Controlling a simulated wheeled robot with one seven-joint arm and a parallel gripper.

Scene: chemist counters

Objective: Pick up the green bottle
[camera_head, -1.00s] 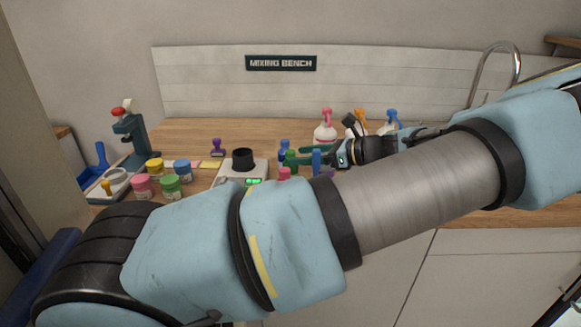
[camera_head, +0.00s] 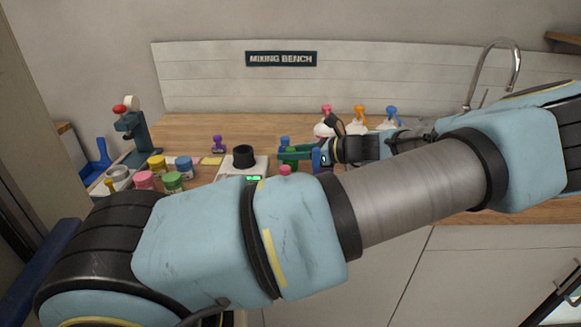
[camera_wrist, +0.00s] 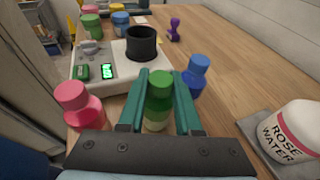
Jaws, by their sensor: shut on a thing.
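The green bottle (camera_wrist: 158,92) has a dark green cap and a paler body, and stands upright in the middle of the wrist view. My gripper (camera_wrist: 157,82) has its two teal fingers on either side of the bottle, shut on it. The lower part of the bottle is hidden by the gripper's dark palm. In the head view my gripper (camera_head: 296,155) reaches left over the bench, and the bottle is mostly hidden among its fingers. I cannot tell whether the bottle's base touches the counter.
A pink bottle (camera_wrist: 78,106) stands close left of the gripper and a blue bottle (camera_wrist: 194,76) close right. A scale (camera_wrist: 92,70) with a black cup (camera_wrist: 141,43) is just beyond. A rose water bottle (camera_wrist: 291,130) stands at right. Clear counter lies at the far right.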

